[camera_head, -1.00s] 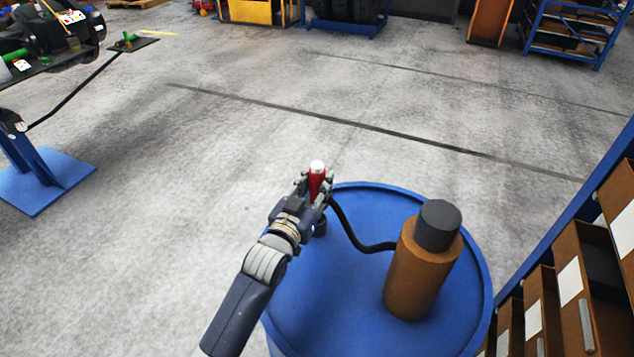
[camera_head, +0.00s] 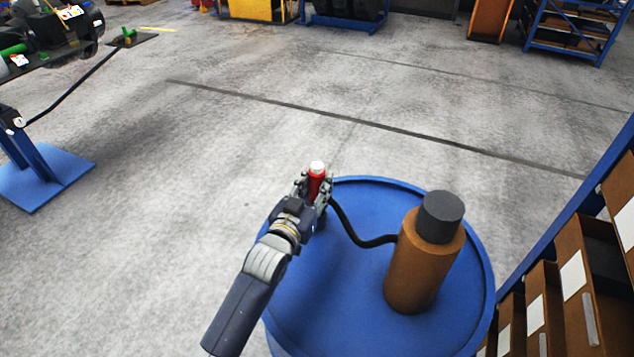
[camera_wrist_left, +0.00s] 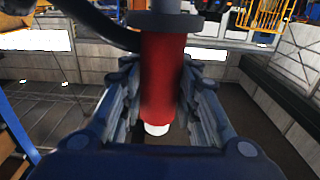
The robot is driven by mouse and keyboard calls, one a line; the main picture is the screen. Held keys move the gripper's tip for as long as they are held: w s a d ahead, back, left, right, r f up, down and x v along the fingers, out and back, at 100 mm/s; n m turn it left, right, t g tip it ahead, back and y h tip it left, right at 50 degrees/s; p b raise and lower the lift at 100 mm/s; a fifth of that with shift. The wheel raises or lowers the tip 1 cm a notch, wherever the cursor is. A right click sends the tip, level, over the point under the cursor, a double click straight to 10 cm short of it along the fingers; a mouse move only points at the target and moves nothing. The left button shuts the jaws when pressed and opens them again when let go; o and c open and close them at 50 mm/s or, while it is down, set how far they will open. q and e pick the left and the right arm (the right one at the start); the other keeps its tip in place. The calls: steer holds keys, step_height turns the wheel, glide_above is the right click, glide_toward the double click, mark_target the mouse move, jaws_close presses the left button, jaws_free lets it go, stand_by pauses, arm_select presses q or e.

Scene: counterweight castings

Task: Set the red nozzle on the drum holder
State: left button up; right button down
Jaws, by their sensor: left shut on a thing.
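The red nozzle (camera_head: 317,184) has a white tip and stands roughly upright in my left gripper (camera_head: 315,190), near the far left rim of the blue drum (camera_head: 340,315). In the left wrist view the red nozzle (camera_wrist_left: 163,75) sits between the two fingers of my left gripper (camera_wrist_left: 160,100), which is shut on it. A dark collar shows at one end of the nozzle. A black hose (camera_head: 350,233) runs from the nozzle to an orange-brown cylinder (camera_head: 415,270) with a dark grey cap on the drum. A drum holder cannot be made out; my gripper may hide it. My right gripper is out of view.
A blue rack with brown bins (camera_head: 585,270) stands close on the right of the drum. A blue stand (camera_head: 45,180) is at the left, with another black hose. The grey floor (camera_head: 230,130) beyond the drum is clear.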

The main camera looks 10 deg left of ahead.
mark_target(314, 199)
arm_select(q)
steer(key=shift+f+b, duration=0.95)
steer(key=shift+f, duration=0.5)
steer(key=o, duration=1)
steer(key=shift+f, duration=0.15)
steer(key=shift+s, duration=0.1)
steer(key=s, duration=0.4)
steer(key=s+a, duration=0.1)
steer(key=s, duration=0.2)
steer(key=s+a, duration=0.1)
steer(key=s, duration=0.3)
steer(key=shift+s+a, duration=0.15)
steer(key=shift+s, duration=0.2)
